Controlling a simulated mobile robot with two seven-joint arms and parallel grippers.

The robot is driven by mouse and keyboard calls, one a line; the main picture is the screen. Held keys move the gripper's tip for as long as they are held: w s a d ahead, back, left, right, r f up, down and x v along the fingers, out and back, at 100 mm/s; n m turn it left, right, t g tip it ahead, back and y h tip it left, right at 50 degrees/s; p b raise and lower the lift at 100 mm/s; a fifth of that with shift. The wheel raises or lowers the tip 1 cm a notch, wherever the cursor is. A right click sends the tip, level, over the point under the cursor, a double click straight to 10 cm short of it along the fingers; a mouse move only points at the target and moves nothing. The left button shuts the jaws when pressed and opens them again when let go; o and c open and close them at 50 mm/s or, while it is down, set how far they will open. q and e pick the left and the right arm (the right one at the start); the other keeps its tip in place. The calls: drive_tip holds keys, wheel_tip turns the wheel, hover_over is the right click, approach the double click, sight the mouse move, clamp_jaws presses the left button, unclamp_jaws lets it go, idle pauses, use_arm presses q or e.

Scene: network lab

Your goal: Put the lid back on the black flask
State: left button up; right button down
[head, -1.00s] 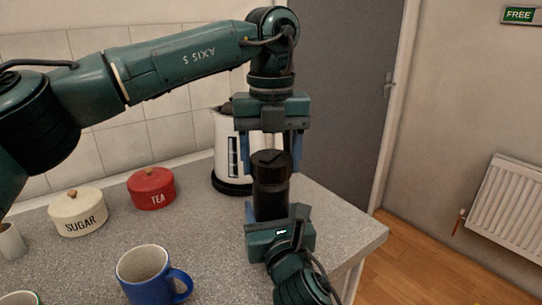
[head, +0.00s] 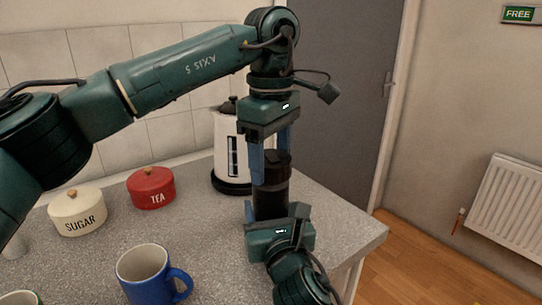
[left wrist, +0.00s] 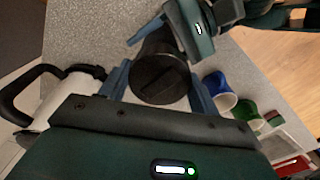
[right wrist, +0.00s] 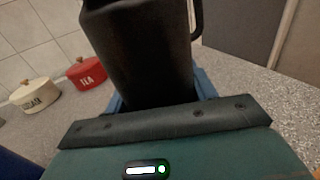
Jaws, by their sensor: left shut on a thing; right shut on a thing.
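The black flask (head: 271,200) stands upright near the counter's right end. My right gripper (head: 277,214) is shut around its body from the front, and the flask fills the right wrist view (right wrist: 142,55). The dark lid (head: 277,160) sits at the top of the flask, in line with it; I see no clear gap between them. My left gripper (head: 270,158) points straight down from above and is shut on the lid. In the left wrist view the lid's round top with a raised bar (left wrist: 160,78) lies between the fingers. The flask's rim is hidden.
A white kettle (head: 229,150) stands close behind the flask. A red tea tin (head: 152,190), a cream sugar tin (head: 77,213) and a blue mug (head: 146,272) are to the left. The counter's right edge is close by.

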use_arm(q)
drive_tip(key=shift+m, duration=0.8)
drive_tip(key=o, duration=1.1)
drive_tip(key=shift+r, duration=2.25)
drive_tip(key=shift+c, duration=0.6)
